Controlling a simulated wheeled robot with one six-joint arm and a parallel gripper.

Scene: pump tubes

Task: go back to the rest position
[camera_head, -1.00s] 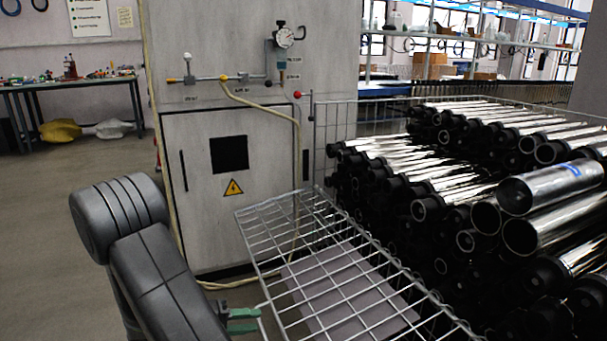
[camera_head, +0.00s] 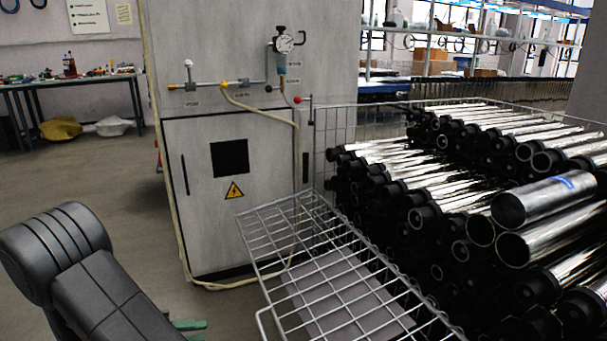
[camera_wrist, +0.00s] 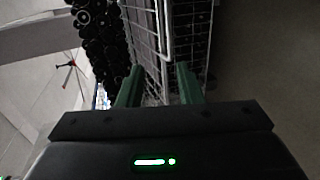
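My gripper (camera_wrist: 159,68) shows two green fingers set apart in the wrist view, with nothing between them but the crate wires beyond. In the head view a green part of my gripper (camera_head: 189,325) shows at the bottom, left of the fold-down wire flap (camera_head: 300,262) and clear of it. My dark arm fills the lower left corner. The metal tubes with black ends (camera_head: 545,200) lie stacked in the wire crate (camera_head: 335,122) at the right. They also show dark at the upper left of the wrist view (camera_wrist: 97,35).
A workbench (camera_head: 75,82) is at the far left. The floor (camera_head: 110,175) between bench and cabinet is clear.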

